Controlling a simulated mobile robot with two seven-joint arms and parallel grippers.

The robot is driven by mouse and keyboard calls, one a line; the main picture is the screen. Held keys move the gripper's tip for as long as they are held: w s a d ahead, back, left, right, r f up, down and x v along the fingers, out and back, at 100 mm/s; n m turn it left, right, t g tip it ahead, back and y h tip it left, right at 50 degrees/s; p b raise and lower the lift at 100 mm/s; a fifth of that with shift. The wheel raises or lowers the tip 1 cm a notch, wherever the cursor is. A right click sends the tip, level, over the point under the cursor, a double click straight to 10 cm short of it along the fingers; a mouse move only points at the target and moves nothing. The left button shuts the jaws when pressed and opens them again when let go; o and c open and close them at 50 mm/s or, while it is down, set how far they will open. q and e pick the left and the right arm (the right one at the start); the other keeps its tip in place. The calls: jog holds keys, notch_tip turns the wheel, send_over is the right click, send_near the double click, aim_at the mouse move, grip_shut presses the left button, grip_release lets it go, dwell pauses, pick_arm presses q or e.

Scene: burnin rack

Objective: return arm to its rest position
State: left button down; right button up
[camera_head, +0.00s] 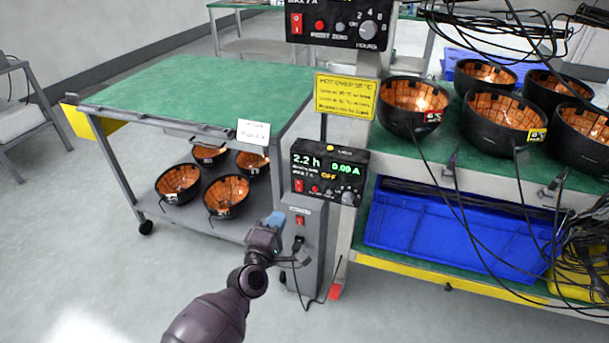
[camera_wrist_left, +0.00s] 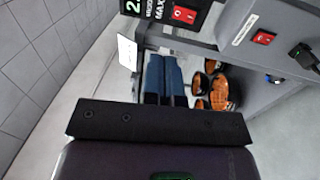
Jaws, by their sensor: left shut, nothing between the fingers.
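My left gripper (camera_head: 275,222) shows in the head view with blue fingertips, in front of the grey power box below the meter panel. In the left wrist view its two blue fingers (camera_wrist_left: 164,80) lie side by side, shut with nothing between them. The gripper is apart from the panel (camera_head: 328,172), which reads 2.2 h, 0.00 A and OFF. The wrist view shows the red rocker switch (camera_wrist_left: 185,14) of the panel beyond the fingers. My right gripper is in neither view.
A green-topped cart (camera_head: 190,88) stands at left, with several black bowl-shaped lamps on its lower shelf. The rack at right holds more lamps (camera_head: 414,105), hanging cables and a blue crate (camera_head: 450,240). A grey power box (camera_head: 304,250) stands close by the gripper.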

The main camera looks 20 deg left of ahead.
pick_arm(q)
jog(key=s+a+m+g+p, duration=0.1)
jog(key=s+m, duration=0.5)
jog(key=s, duration=0.6)
jog(key=s+a+m+g+p, duration=0.2)
jog(key=s+m+g+p, duration=0.2)
jog(key=s, duration=0.9)
jog(key=s+a+m+g+p, duration=0.2)
jog(key=s+m+p, duration=0.3)
jog(key=s, duration=0.8)
jog(key=m+g, duration=0.1)
jog(key=m, duration=0.2)
jog(key=shift+r+m+y, duration=0.3)
jog(key=shift+m, duration=0.1)
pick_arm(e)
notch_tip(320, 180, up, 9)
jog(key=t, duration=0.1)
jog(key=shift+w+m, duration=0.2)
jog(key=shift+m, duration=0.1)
pick_arm(q)
jog(key=shift+s+a, duration=0.1)
jog(key=shift+s, duration=0.05)
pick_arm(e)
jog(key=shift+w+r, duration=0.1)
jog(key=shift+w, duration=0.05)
